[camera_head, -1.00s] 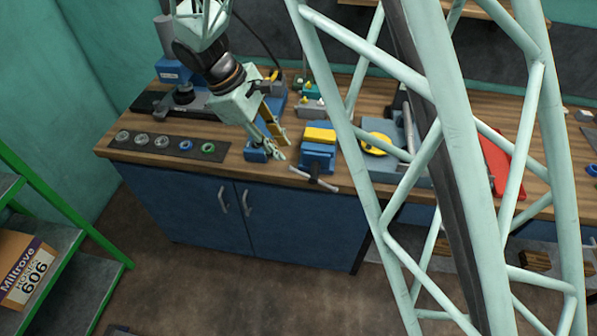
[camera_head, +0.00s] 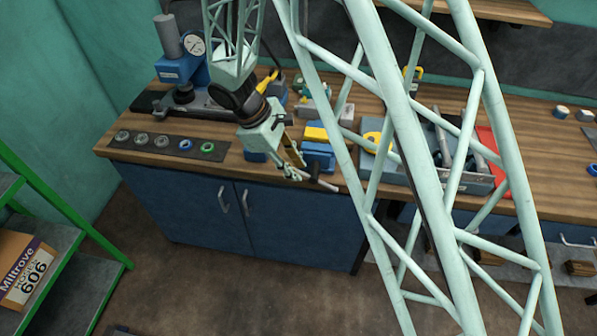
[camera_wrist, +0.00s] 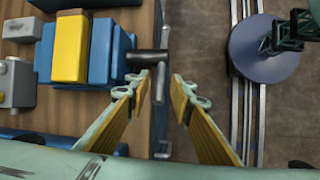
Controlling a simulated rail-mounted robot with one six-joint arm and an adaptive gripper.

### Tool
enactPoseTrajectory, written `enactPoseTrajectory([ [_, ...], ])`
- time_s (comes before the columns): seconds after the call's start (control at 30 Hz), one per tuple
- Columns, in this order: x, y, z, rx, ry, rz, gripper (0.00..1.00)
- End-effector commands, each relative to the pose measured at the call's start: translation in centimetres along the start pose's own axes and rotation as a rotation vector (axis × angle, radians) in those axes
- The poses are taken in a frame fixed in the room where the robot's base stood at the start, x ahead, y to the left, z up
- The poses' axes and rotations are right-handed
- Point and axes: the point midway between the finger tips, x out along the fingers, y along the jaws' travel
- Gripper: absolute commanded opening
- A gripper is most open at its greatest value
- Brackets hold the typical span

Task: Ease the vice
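The vice is blue with a yellow block (camera_head: 315,133) in its jaws and stands at the bench's front edge. Its blue body (camera_head: 319,158) is partly hidden by my gripper. In the wrist view the vice (camera_wrist: 101,52) is at upper left, with a dark screw and a grey crossbar handle (camera_wrist: 164,40) sticking out past the edge. My gripper (camera_head: 297,172) is at the vice's front left, by the handle. In the wrist view my gripper (camera_wrist: 163,88) is open, and the crossbar shows between its fingertips. I cannot tell whether either finger touches it.
A dark strip with several rings (camera_head: 165,143) lies left on the wooden bench. A dial gauge stand (camera_head: 182,62) is behind it. A grey tray (camera_head: 398,172) with tools is right of the vice. Blue cabinet doors (camera_head: 235,211) are below.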

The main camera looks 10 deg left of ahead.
Motion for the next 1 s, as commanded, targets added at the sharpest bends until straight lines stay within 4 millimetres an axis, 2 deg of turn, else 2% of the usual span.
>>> enactPoseTrajectory([
  [0.23, 1.8, 0.0, 0.0, -0.001, -0.001, 0.0, 0.21],
  [0.63, 2.2, 0.0, 0.0, -0.001, 0.0, 0.0, 0.21],
  [0.9, 2.2, 0.0, 0.0, -0.001, 0.0, 0.0, 0.0],
  [1.0, 2.2, 0.0, 0.0, -0.001, 0.0, 0.0, 0.0],
])
